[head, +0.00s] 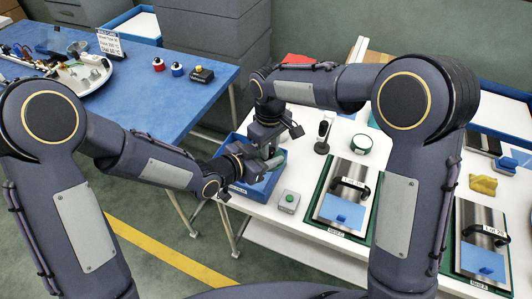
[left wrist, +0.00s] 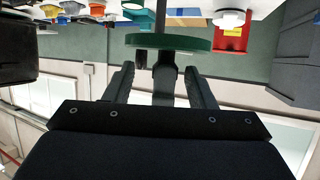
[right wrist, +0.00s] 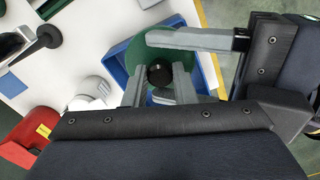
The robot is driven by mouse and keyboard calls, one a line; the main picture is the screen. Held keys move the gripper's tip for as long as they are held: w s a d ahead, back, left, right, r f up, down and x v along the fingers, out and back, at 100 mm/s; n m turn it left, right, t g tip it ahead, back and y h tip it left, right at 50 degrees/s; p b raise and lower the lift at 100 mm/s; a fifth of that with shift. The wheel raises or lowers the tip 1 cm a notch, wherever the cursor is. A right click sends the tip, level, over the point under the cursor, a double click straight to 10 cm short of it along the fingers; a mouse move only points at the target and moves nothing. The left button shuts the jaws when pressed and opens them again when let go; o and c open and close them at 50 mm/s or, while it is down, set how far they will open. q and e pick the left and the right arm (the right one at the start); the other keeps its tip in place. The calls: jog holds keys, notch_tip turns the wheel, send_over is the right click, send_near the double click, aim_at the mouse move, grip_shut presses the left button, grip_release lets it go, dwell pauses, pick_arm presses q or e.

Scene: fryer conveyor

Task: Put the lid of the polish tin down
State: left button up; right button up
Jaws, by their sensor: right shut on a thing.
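A green round lid (right wrist: 130,50) with a dark knob is at my right gripper (right wrist: 158,85), which is shut on it. The lid shows nearly edge-on in the left wrist view (left wrist: 170,42) and small in the head view (head: 275,161), above the blue bin (head: 262,186). My left gripper (left wrist: 165,85) is open. Its fingers stand apart close to the lid and the right gripper's fingers; I cannot tell whether they touch. The arms partly hide the lid in the head view.
A grey box with a green button (head: 288,201) sits beside the bin. A dark stand (head: 322,146) and a metal plate in a green frame (head: 346,190) are to the right. White table (head: 307,172) shows bare between them. A blue table (head: 140,80) stands left.

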pick_arm(q)
jog(key=c, duration=0.9)
jog(key=shift+s+d, duration=0.1)
jog(key=shift+c, duration=0.5)
pick_arm(e)
jog(key=o, duration=1)
jog(key=shift+a, duration=0.1)
jog(key=shift+o, duration=0.2)
jog(key=shift+r, duration=0.1)
